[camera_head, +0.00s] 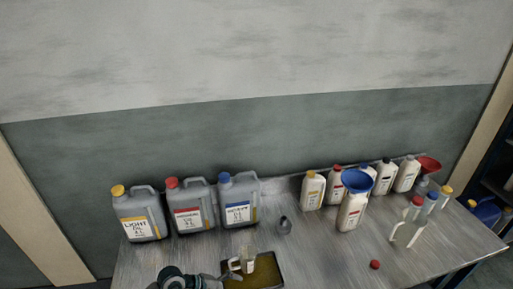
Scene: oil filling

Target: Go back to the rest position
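A dark arm of mine enters at the bottom left, and its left gripper (226,277) is low over the tray, by the handle side of a small clear jug (249,262). Its fingers are small and partly cut off, so I cannot tell whether they are open or shut, or touch the jug. The jug is upright at the dark-rimmed tray (278,272) with a yellowish-brown inside. My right gripper is not in view. A white bottle (349,215) stands upright with a blue funnel (357,181) on its top.
Three grey canisters (189,211) stand at the back left of the metal table (325,250). Several white bottles (407,175) line the back right, near a red funnel (429,164). Capped containers (415,212) stand at the right. A loose red cap (375,264) lies near the front.

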